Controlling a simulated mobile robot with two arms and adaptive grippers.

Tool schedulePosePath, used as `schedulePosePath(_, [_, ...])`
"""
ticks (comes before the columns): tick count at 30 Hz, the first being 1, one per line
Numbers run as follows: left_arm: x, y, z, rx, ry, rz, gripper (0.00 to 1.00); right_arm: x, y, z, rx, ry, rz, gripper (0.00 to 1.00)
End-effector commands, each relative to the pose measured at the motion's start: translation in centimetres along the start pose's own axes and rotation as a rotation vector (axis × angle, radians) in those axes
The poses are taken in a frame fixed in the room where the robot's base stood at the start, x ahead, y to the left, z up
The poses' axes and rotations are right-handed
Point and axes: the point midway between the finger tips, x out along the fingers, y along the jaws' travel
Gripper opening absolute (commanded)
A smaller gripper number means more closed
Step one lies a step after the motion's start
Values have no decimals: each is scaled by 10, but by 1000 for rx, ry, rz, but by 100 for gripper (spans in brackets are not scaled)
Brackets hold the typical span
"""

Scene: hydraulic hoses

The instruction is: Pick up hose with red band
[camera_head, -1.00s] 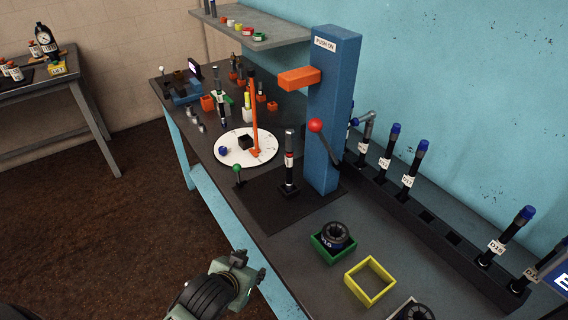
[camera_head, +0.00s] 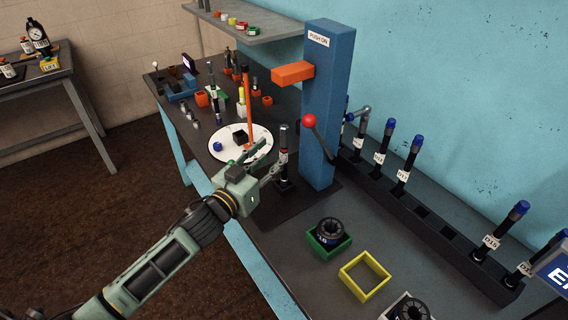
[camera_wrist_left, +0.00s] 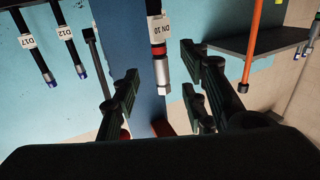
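The hose with the red band (camera_head: 283,155) stands upright on a dark base in front of the blue column. In the left wrist view the hose (camera_wrist_left: 154,22) shows a "DN 10" label, a red band and a silver end. My left gripper (camera_head: 270,160) is beside the hose at its left in the head view. In the left wrist view the open fingers (camera_wrist_left: 160,92) stand on either side of the hose's line, with visible gaps to it. I cannot tell whether the hose is fully between the fingertips. My right gripper is not in view.
The blue "PUSH ON" column (camera_head: 327,110) has a red-knobbed lever (camera_head: 310,121) close to the hose. A white disc (camera_head: 225,153) with an orange post (camera_head: 249,105) lies behind the gripper. A rack (camera_head: 432,232) of labelled hoses stands right; green (camera_head: 315,247) and yellow (camera_head: 347,281) trays lie in front.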

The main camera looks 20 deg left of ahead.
Motion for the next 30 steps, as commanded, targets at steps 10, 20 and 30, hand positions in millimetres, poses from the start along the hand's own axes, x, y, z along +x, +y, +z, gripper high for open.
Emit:
schedulePosePath(10, [35, 0, -3, -1, 2, 0, 40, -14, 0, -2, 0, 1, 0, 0])
schedulePosePath(20, [72, -1, 1, -1, 1, 1, 40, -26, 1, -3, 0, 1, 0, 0])
schedulePosePath(30, [74, -1, 2, -1, 0, 0, 35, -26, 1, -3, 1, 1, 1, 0])
